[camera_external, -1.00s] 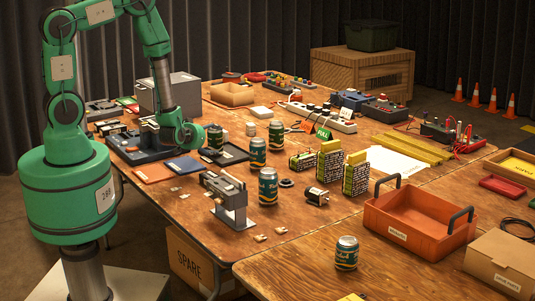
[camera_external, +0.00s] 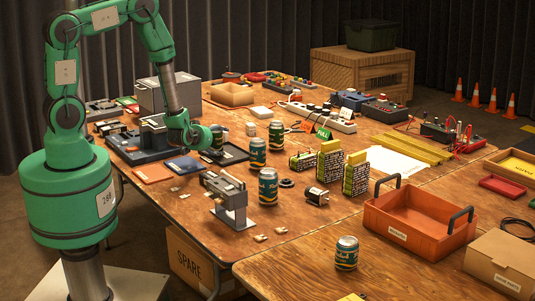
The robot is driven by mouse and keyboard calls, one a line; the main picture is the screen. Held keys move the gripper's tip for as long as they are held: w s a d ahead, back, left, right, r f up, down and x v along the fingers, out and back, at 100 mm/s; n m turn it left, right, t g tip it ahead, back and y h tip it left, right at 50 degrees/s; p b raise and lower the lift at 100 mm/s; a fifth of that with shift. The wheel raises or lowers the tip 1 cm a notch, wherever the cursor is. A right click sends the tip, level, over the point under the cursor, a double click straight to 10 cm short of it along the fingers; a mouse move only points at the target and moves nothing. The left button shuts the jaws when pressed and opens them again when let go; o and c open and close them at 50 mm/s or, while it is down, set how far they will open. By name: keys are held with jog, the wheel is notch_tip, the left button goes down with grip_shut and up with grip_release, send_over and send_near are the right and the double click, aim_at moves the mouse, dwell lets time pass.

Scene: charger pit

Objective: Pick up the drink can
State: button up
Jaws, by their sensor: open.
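One can (camera_external: 217,138) is at the back left, right beside my gripper (camera_external: 207,147) and partly covered by the end of my arm. Others stand at the middle: one (camera_external: 258,153), one farther back (camera_external: 276,135), and one nearer the front (camera_external: 268,187). Another can (camera_external: 346,253) stands alone on the front table. My gripper is open, but its fingers are small and mostly hidden behind the green wrist. I cannot tell whether it touches the back-left can.
A dark tray (camera_external: 236,154) lies by the back-left can. A grey clamp-like device (camera_external: 232,205) stands in front. Yellow-topped boxes (camera_external: 355,178) and an orange bin (camera_external: 408,232) are to the right.

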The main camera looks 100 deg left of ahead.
aim_at(218, 131)
jog(key=shift+w+a+f, duration=0.15)
jog(key=shift+a+f, duration=0.05)
jog(key=shift+a, duration=0.35)
jog(key=c, duration=1.2)
jog(key=shift+r, duration=0.1)
jog(key=shift+r, duration=0.45)
notch_tip(218, 131, up, 3)
jog(key=shift+r+p, duration=0.1)
jog(key=shift+p, duration=0.6)
jog(key=s+d, duration=0.3)
jog(key=d, duration=0.1)
jog(key=s+d+p, duration=0.1)
jog(key=s+d, duration=0.2)
jog(key=d, duration=0.1)
jog(key=s+d+p, duration=0.1)
jog(key=s+d, duration=0.2)
jog(key=d, duration=0.1)
jog(key=shift+s+d+r, duration=0.35)
jog(key=shift+r, duration=0.05)
